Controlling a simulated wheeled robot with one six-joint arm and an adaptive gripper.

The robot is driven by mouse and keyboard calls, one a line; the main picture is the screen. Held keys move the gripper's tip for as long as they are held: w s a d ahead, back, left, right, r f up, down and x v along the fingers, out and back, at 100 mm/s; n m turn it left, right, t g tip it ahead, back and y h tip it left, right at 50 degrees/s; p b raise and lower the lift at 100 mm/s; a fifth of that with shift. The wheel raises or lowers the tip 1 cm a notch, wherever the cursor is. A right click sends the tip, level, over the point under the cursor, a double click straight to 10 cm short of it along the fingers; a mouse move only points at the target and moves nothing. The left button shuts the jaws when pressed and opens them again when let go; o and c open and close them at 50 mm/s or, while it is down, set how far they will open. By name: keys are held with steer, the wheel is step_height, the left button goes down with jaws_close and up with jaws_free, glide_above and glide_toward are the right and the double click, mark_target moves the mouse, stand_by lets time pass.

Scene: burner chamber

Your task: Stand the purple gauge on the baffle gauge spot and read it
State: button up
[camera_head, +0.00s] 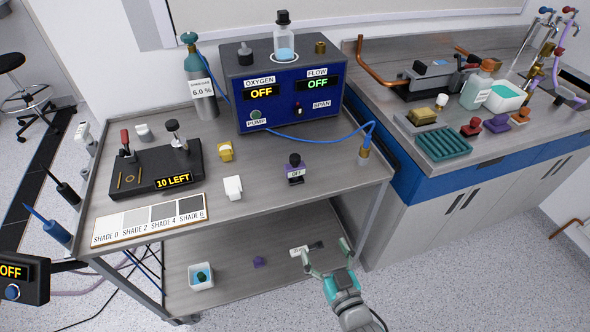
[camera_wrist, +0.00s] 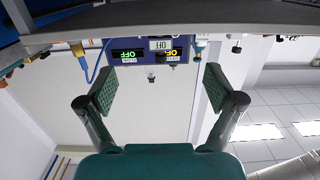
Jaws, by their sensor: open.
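My gripper (camera_head: 323,254) is open and empty, in front of the cart and nearer the camera than the gauge. Its two green-padded fingers (camera_wrist: 163,90) are spread wide in the wrist view. I cannot pick out a marked baffle gauge spot in either view.
The cart top (camera_head: 255,205) also holds a white block (camera_head: 233,188), a yellow block (camera_head: 226,151), a shade strip (camera_head: 150,220) and a blue analyser (camera_head: 280,95). A blue hose crosses behind the gauge. A bench (camera_head: 400,150) adjoins at right.

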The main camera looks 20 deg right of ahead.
glide_toward(297, 170)
steer(key=w, duration=0.1)
steer(key=shift+t, duration=0.4)
steer(key=shift+w+f, duration=0.15)
steer(key=shift+w, duration=2.45)
steer(key=shift+w+f, duration=0.15)
steer(key=shift+w, duration=2.5)
